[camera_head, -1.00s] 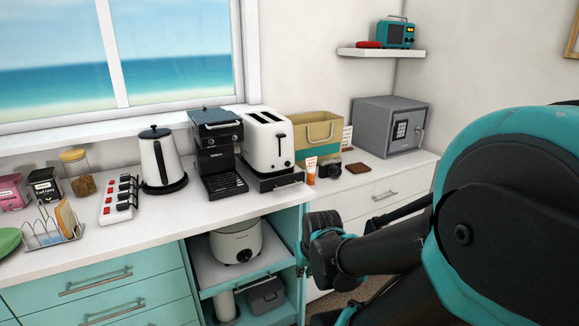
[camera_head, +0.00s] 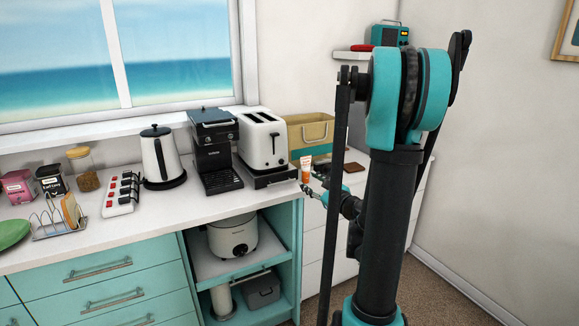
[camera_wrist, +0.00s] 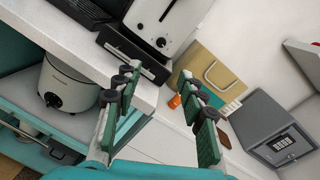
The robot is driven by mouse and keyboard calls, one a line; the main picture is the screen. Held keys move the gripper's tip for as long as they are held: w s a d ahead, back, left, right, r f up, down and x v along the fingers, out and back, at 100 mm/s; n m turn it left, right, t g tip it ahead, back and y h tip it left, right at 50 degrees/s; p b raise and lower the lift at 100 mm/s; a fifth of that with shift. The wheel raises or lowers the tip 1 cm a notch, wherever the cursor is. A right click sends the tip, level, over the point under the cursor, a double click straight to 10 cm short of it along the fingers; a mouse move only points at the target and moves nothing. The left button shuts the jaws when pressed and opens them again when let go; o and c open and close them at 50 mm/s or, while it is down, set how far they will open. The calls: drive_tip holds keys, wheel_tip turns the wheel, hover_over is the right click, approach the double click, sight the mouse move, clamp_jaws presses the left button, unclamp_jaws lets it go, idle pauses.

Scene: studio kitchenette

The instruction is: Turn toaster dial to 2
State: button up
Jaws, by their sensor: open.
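The white toaster (camera_head: 262,146) stands on the counter beside the coffee machine. Its front also shows at the top of the wrist view (camera_wrist: 178,18), with a lever and a small round dial (camera_wrist: 161,42) low on the front. The dial's setting is too small to read. My gripper (camera_head: 314,183) is near the counter's front edge, to the right of and in front of the toaster. In the wrist view my gripper (camera_wrist: 165,95) is open, with nothing between its fingers, below the dial in the picture and apart from it.
An orange-and-white tube (camera_head: 306,169) stands close to my gripper. A grey safe (camera_wrist: 263,125) stands farther right. A slow cooker (camera_head: 232,236) sits on the shelf below.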

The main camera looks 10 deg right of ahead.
sight(282, 162)
drive_tip(key=x, duration=1.7)
drive_tip(key=shift+w, duration=0.15)
drive_tip(key=shift+c, duration=0.5)
clamp_jaws()
